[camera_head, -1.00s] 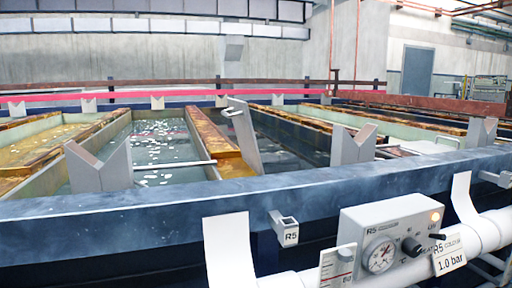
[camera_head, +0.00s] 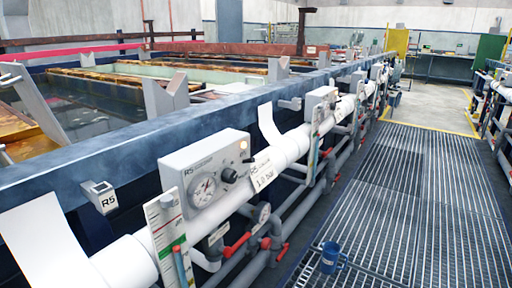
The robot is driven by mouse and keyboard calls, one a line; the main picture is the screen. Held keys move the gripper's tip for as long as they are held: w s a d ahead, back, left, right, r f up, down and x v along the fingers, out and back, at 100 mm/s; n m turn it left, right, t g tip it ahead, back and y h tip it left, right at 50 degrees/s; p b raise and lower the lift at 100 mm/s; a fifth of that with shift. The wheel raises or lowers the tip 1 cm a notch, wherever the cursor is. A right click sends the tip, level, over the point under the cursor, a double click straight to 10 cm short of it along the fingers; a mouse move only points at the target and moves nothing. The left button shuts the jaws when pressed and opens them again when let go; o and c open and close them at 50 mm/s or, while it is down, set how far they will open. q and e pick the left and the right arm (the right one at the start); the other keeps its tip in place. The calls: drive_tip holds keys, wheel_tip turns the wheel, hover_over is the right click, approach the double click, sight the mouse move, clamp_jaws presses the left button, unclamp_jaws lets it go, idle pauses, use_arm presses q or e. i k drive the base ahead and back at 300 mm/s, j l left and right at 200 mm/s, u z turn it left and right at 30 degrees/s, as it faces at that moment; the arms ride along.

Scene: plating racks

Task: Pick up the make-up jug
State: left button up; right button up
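A small blue jug (camera_head: 330,258), likely the make-up jug, stands on the grated walkway near the bottom of the head view. It seems upright, beside the pipework under the tank line. Neither of my grippers shows in the head view, and nothing is seen touching the jug.
A blue tank rim (camera_head: 230,112) runs along the left, with a white pipe (camera_head: 120,262) and an R5 gauge box (camera_head: 207,178) on its side. Red-handled valves (camera_head: 237,246) sit low beside the walkway. The grating (camera_head: 410,200) is clear ahead; more equipment (camera_head: 494,90) lines the right.

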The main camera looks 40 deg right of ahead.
sight(331, 251)
drive_tip(key=z, duration=2)
